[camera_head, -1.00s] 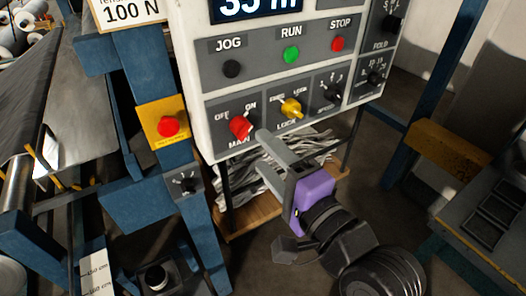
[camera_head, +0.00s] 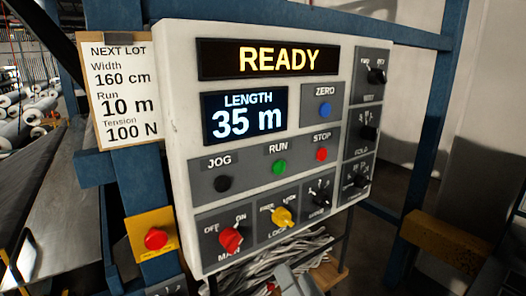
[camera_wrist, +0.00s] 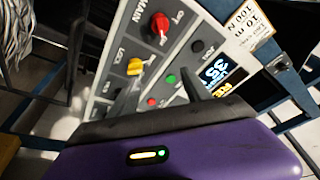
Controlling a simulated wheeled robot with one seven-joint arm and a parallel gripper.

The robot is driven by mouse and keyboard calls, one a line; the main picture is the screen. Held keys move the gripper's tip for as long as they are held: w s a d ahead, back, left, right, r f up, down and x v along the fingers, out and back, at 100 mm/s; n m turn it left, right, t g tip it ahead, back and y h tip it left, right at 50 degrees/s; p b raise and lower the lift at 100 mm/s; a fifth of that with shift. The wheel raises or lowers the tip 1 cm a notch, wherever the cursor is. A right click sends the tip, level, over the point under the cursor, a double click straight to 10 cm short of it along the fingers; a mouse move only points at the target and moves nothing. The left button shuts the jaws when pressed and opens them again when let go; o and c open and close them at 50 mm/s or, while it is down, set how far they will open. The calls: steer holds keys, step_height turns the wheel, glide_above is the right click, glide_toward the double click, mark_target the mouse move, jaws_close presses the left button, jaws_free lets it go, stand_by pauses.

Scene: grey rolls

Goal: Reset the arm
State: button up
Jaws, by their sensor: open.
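My gripper (camera_wrist: 160,92) shows in the wrist view with its purple body at the bottom. Its two dark fingers stand apart with nothing between them, in front of the control panel. In the head view only a grey part of my gripper (camera_head: 292,280) shows at the bottom edge, below the panel; the rest is out of frame. The white control panel (camera_head: 180,110) reads READY and LENGTH 35 m. The red MAIN knob (camera_head: 231,239) and the yellow LOCK knob (camera_head: 283,217) are on its lower row. I cannot tell whether my gripper touches anything.
A yellow box with a red button (camera_head: 155,238) is on the blue post to the left. A NEXT LOT card (camera_head: 120,95) hangs beside the panel. Blue frame posts (camera_head: 432,110) and a yellow block (camera_head: 440,240) stand to the right.

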steer(key=s+d+f+n+g+h, duration=0.1)
steer(key=s+d+f, duration=0.3)
steer(key=s, duration=0.6)
steer(key=s+d+f+n+g+h, duration=0.1)
steer(key=s+d+f+h, duration=0.3)
steer(key=s+f, duration=0.4)
steer(key=s+d+f+n+g+h, duration=0.2)
steer(key=s+d+f, duration=0.4)
steer(key=s, duration=0.6)
steer(key=shift+s+d+f+n+h, duration=0.15)
steer(key=shift+s+f+n+h, duration=0.1)
steer(key=shift+s+n+h, duration=0.2)
